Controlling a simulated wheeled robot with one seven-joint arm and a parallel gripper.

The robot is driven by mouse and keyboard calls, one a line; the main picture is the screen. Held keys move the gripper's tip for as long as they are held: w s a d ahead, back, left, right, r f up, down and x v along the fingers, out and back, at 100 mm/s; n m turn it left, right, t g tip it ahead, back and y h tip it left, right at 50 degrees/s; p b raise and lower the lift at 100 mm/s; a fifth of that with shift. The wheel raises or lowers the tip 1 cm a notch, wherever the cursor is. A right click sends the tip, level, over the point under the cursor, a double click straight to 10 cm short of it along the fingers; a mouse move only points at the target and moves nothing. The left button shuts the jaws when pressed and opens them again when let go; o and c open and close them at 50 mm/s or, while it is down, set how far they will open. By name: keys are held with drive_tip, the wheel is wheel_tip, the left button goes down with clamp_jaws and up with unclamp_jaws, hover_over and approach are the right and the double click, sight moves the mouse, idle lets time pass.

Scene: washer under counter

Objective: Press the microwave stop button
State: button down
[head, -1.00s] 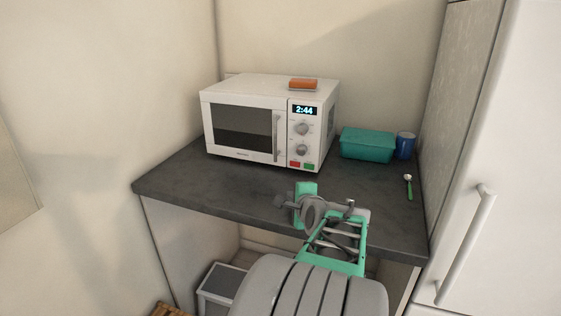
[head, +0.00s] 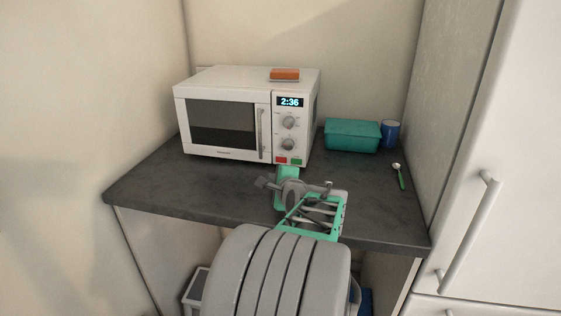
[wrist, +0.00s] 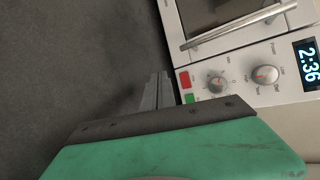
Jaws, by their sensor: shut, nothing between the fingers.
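The white microwave (head: 248,80) stands on the dark counter, its door closed and its display (head: 290,102) lit at 2:36. Low on its control panel are a red button (head: 281,160) on the left and a green button (head: 297,161) on the right. My gripper (wrist: 158,88) is shut and empty, close in front of the panel's lower part. In the head view my arm hides most of it, and I cannot tell if it touches.
An orange block (head: 284,74) lies on top of the microwave. A teal container (head: 352,136), a blue cup (head: 391,133) and a green-handled spoon (head: 401,178) are on the counter (head: 150,185) to the right. The counter's left part is clear. A white door with a handle (head: 470,230) stands at the right.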

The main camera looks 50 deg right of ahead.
sight(276, 162)
drive_tip(key=shift+w+d, duration=0.45)
drive_tip(key=shift+d, duration=0.6)
drive_tip(key=shift+w+d, duration=0.5)
drive_tip(key=shift+d, duration=0.5)
drive_tip(key=shift+w+d, duration=0.45)
drive_tip(key=shift+d, duration=0.7)
drive_tip(key=shift+w+d+p, duration=0.15)
drive_tip(key=shift+d+p, duration=0.15)
drive_tip(key=shift+w+d, duration=0.1)
drive_tip(key=shift+d, duration=0.2)
drive_tip(key=shift+a, duration=0.1)
drive_tip(key=shift+s+a, duration=0.3)
drive_tip(key=shift+a, duration=0.3)
drive_tip(key=shift+s+a, duration=0.35)
drive_tip(key=shift+a, duration=0.4)
drive_tip(key=shift+s+a, duration=0.3)
drive_tip(key=shift+a, duration=0.5)
drive_tip(key=shift+s+a, duration=0.35)
drive_tip(key=shift+a, duration=0.4)
